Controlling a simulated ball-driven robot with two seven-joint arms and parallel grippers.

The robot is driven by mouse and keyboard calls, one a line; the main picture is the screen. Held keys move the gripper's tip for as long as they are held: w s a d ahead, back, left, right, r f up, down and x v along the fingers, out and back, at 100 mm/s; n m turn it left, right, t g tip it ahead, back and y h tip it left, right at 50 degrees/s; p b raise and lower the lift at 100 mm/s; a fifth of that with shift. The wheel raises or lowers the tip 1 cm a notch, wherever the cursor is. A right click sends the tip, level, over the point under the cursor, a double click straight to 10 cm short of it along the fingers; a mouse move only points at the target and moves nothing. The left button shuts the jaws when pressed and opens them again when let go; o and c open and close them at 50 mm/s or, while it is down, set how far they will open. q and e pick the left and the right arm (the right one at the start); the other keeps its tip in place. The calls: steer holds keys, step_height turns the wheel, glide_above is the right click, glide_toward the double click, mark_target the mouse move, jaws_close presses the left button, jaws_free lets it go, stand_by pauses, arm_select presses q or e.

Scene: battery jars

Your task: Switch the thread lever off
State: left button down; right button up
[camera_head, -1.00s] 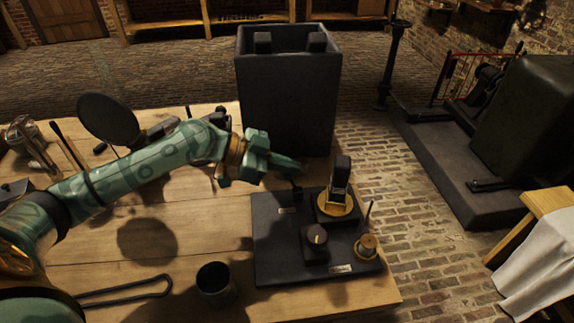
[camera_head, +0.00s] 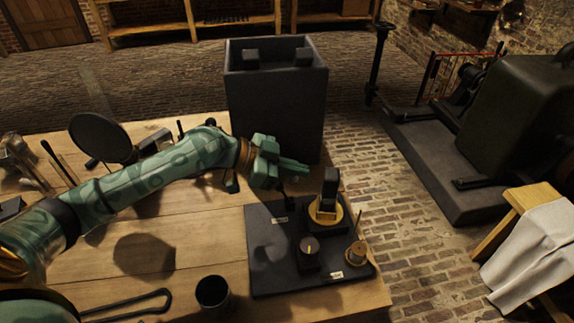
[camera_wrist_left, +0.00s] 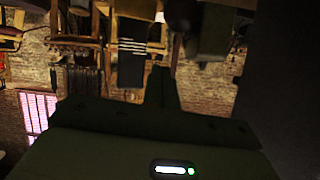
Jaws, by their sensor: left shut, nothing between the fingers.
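A dark board (camera_head: 268,270) lies on the wooden bench and carries several small fittings. Towards its back right stands an upright black piece on a brass disc (camera_head: 322,215). In front are a dark block with a round knob (camera_head: 308,250) and a brass knob with a thin upright rod (camera_head: 356,252). A small dark fitting (camera_head: 290,203) shows at the back edge. I cannot tell which of these is the thread lever. My left gripper (camera_head: 303,167) is shut and empty above the board's back edge, apart from the fittings. Its dark fingers (camera_wrist_left: 160,88) also show in the left wrist view.
A tall dark open box (camera_head: 275,110) stands just behind the board. A dark cup (camera_head: 213,293) and a bent black rod (camera_head: 125,305) are at the bench front. A round black disc (camera_head: 98,138) stands at left. A stool with white cloth (camera_head: 535,250) is at right.

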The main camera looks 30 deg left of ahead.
arm_select(q)
steer(key=f+v, duration=0.1)
steer(key=v, duration=0.9)
steer(key=shift+s+a, duration=0.15)
steer(key=shift+a, duration=0.05)
steer(key=shift+f, duration=0.15)
